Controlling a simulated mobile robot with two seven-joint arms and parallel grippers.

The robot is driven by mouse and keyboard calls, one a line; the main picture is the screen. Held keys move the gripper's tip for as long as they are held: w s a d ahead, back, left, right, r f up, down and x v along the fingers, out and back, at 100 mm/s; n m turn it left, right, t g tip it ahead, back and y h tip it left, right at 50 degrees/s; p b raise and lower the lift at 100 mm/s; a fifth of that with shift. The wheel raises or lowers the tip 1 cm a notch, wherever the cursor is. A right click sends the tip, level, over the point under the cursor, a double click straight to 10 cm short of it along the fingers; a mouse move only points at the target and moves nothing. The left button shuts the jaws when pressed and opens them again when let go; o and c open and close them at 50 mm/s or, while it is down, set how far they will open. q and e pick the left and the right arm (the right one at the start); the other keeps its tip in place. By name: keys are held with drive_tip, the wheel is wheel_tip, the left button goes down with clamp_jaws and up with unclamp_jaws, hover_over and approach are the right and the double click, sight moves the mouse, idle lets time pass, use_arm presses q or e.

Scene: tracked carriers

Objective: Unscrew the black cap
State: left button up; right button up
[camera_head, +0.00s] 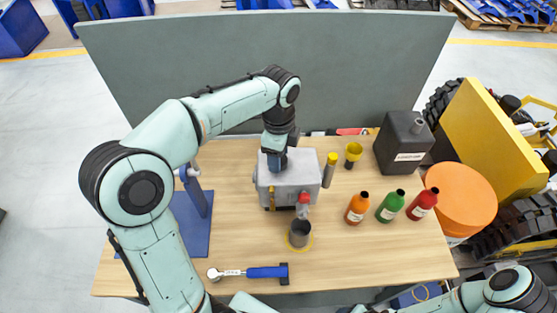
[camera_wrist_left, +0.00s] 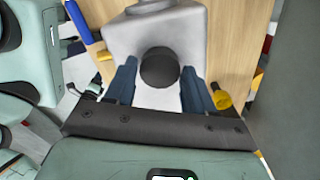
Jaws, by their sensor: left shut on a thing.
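A grey metal housing (camera_head: 300,182) stands on the wooden table, and it fills the top middle of the left wrist view (camera_wrist_left: 130,40). The round black cap (camera_wrist_left: 159,67) sits on it, between the two blue fingers of my left gripper (camera_wrist_left: 160,74). The fingers are shut on the cap from both sides. In the head view my left gripper (camera_head: 277,160) points down onto the housing's top, and it hides the cap there. My right arm shows at the lower right of the head view; its gripper is out of view.
Right of the housing are a yellow-topped tube (camera_head: 330,171), a yellow funnel (camera_head: 353,153), a black canister (camera_head: 403,145) and orange (camera_head: 357,208), green (camera_head: 390,207) and red (camera_head: 422,206) bottles. A blue stand (camera_head: 192,228) is left.

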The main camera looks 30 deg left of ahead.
use_arm(q)
drive_tip(key=n, duration=0.5)
drive_tip(key=shift+n, duration=0.3)
drive_tip(key=n, duration=0.4)
drive_tip(key=shift+f, duration=0.1)
drive_tip(key=o, duration=0.8)
drive_tip(key=shift+o, duration=0.2)
